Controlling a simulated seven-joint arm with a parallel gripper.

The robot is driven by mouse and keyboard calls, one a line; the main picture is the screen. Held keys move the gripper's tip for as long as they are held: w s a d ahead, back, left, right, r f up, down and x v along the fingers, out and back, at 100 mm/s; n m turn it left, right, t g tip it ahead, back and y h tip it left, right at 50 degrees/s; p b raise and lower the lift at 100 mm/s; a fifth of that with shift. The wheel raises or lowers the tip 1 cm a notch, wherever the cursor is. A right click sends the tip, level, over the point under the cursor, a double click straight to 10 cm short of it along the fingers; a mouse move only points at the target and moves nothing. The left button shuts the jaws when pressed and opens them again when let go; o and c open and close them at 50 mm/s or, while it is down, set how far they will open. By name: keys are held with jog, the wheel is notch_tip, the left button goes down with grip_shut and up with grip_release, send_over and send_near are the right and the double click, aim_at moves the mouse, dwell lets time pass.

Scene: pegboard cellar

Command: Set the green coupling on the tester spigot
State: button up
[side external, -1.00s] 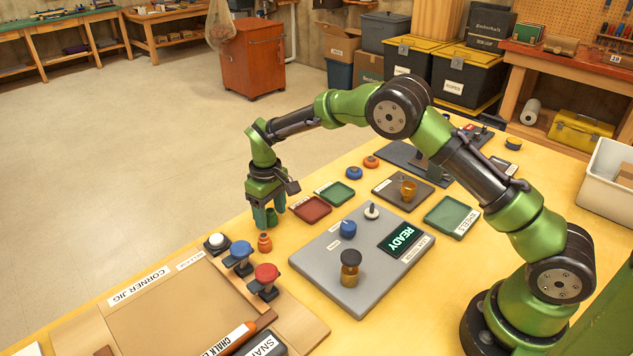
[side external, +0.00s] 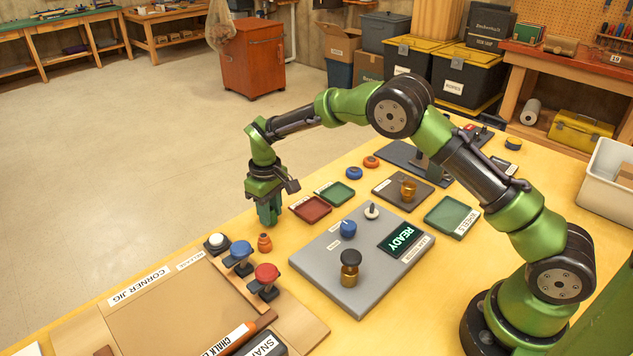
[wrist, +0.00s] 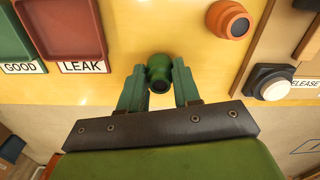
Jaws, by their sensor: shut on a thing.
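The green coupling (wrist: 159,76) shows in the wrist view between the two green fingers of my gripper (wrist: 159,90), its dark round opening facing the camera. My gripper is shut on it, low over the yellow table. In the side view my gripper (side external: 268,212) is left of the red tray, and the coupling cannot be told apart from the green fingers. The grey tester board (side external: 325,270) lies right of my gripper, with a lit READY display (side external: 401,238). A small pale post (side external: 372,211), a blue knob (side external: 348,229) and a black-topped brass piece (side external: 350,267) stand on it. I cannot tell which is the spigot.
An orange coupling (side external: 264,243) stands just in front of my gripper. The red LEAK tray (side external: 311,209) and green GOOD tray (side external: 335,193) lie to its right. A white button (side external: 216,242) and blue and red clamps (side external: 239,257) line the corner jig.

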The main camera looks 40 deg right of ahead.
aim_at(271, 207)
jog(key=r, duration=0.9)
jog(key=shift+w+d+r, duration=0.1)
jog(key=shift+d, duration=0.1)
jog(key=s+d+r+m, duration=0.1)
jog(key=s+d+r, duration=0.2)
jog(key=s+d, duration=0.3)
jog(key=s+d+r, duration=0.3)
jog(key=s+d, duration=0.1)
jog(key=d, duration=0.4)
jog(key=shift+n, duration=0.4)
jog(key=s+f, duration=0.1)
jog(key=s, duration=0.1)
jog(key=s+d+f, duration=0.1)
jog(key=s, duration=0.1)
jog(key=s+d+f, duration=0.1)
jog(key=s, duration=0.2)
jog(key=shift+s+d+f, duration=0.1)
jog(key=shift+d+f, duration=0.1)
jog(key=shift+f, duration=2.75)
jog(key=shift+f, duration=1.6)
